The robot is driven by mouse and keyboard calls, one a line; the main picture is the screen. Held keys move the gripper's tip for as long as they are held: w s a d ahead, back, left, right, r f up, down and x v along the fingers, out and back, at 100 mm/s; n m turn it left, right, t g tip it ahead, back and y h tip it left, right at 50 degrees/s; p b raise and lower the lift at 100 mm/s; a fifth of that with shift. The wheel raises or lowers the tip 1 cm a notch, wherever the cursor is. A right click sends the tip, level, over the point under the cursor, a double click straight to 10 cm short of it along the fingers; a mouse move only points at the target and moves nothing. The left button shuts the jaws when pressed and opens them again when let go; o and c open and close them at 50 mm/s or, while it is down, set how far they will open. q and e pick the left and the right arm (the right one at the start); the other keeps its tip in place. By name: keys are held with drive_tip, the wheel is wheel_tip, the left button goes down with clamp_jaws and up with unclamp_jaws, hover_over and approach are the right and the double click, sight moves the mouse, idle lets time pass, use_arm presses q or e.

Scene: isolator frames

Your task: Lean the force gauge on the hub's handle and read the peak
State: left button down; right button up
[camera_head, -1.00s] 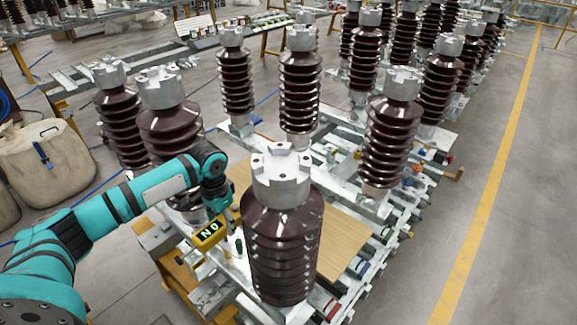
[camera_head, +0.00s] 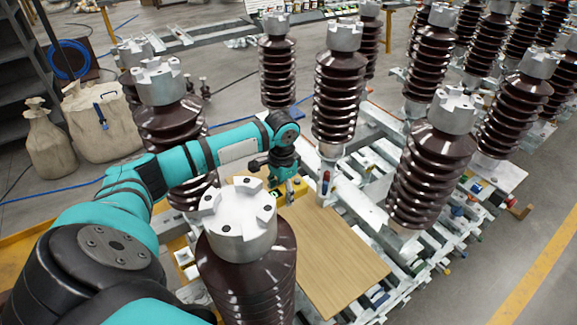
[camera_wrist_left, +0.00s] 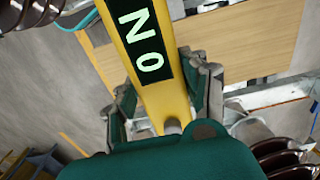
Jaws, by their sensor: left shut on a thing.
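The gauge's dark display faces the wrist camera and shows pale green characters that look like "N" and "0". In the head view only a small part of the gauge (camera_head: 291,192) shows below the gripper. I cannot make out the hub or its handle for certain. My right gripper is not in view.
A brown insulator with a notched metal cap (camera_head: 240,225) stands close in front of my left arm. Other insulators (camera_head: 430,165) stand behind and to the right on metal frames. The wooden board (camera_head: 330,260) is mostly clear. Beige sacks (camera_head: 100,120) stand at left.

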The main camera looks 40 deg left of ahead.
sight(283, 205)
use_arm(q)
drive_tip(key=shift+f, duration=0.55)
wheel_tip(283, 205, down, 2)
drive_tip(key=shift+b, duration=0.55)
drive_tip(key=shift+f+b, duration=0.4)
drive_tip(key=shift+f, duration=0.85)
wheel_tip(283, 205, down, 10)
drive_tip(key=s+b, duration=0.1)
drive_tip(key=s, duration=0.1)
drive_tip(key=shift+s+a+b, duration=0.3)
drive_tip(key=shift+a+b, duration=0.1)
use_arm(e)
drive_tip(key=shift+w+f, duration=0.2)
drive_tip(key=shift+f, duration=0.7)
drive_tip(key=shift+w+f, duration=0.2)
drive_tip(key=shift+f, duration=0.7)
use_arm(q)
drive_tip(key=shift+s+f, duration=0.1)
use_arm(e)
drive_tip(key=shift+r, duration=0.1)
